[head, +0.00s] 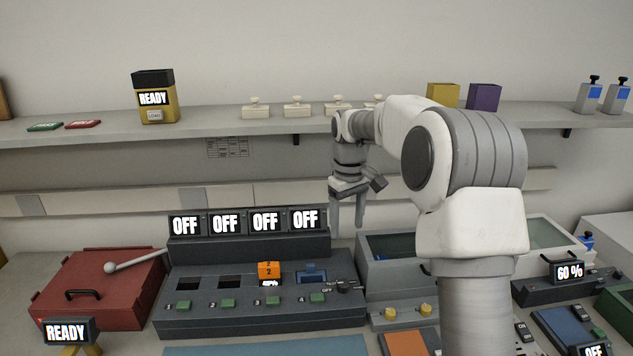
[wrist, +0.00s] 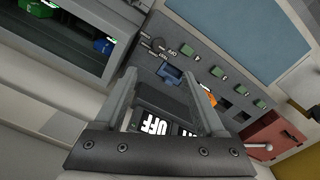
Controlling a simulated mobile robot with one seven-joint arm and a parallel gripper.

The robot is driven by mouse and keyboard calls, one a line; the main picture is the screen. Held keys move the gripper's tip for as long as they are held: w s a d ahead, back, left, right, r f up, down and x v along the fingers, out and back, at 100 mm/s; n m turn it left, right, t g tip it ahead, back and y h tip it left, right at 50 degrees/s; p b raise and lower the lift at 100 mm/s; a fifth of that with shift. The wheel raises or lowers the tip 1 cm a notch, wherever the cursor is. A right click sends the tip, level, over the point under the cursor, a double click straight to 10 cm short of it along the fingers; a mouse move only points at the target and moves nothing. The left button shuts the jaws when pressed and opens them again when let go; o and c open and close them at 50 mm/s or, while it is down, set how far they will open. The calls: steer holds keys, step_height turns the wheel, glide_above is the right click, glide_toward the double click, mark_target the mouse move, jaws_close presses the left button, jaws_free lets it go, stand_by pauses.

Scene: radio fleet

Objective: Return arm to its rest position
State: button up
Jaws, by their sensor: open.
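My gripper (head: 347,212) is open and empty, pointing down above the bench, just right of the row of OFF displays in the head view. In the wrist view, my gripper (wrist: 165,88) has its two fingers apart with nothing between them. Below and beyond the fingers is the dark console (head: 215,315), with a blue piece (head: 311,272) in one slot and an orange block marked 2 (head: 268,270) in another. The console also shows in the wrist view (wrist: 205,62). My arm rises at the right and reaches left over the bench; it hides part of the grey bin.
A shelf (head: 210,127) runs along the wall behind my arm, with several cream handled pieces, a yellow box (head: 443,96) and a purple box (head: 484,97). A red box (head: 95,290) with a lever stands left. A grey glass-topped bin (head: 390,275) stands right of the console.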

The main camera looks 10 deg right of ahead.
steer(key=s+r+m+t, duration=0.1)
steer(key=s+r+t, duration=0.1)
steer(key=s+r, duration=0.65)
steer(key=s+m+t, duration=0.3)
steer(key=s+m, duration=0.1)
steer(key=s, duration=2.1)
steer(key=shift+d+f+m, duration=0.25)
steer(key=shift+f+m, duration=0.05)
steer(key=shift+f, duration=0.15)
